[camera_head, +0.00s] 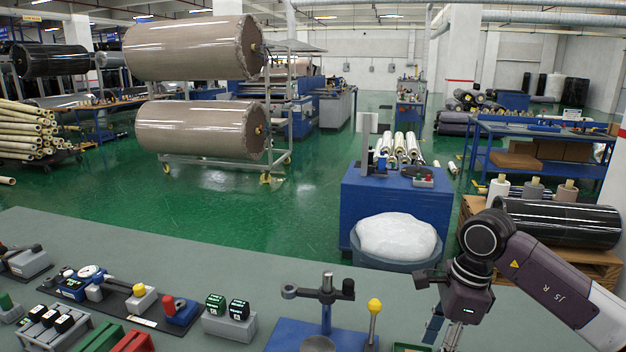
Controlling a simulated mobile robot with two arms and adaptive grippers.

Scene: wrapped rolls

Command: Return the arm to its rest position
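My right arm (557,275) comes in from the right edge, bent at a dark joint, with its wrist pointing down. My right gripper (447,330) hangs at the lower right, by the right end of the grey-green worktop. Its fingers are dark and partly cut off by the bottom edge, so I cannot tell whether they are open or shut. No held object can be made out. My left arm and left gripper are not in view.
The grey-green worktop (190,255) holds a stand with a blue base (290,335), a yellow-knobbed lever (374,307) and several small fixtures at left. Beyond are a blue cabinet (395,205), a bin with a white wrapped bundle (396,236) and a black wrapped roll (560,222).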

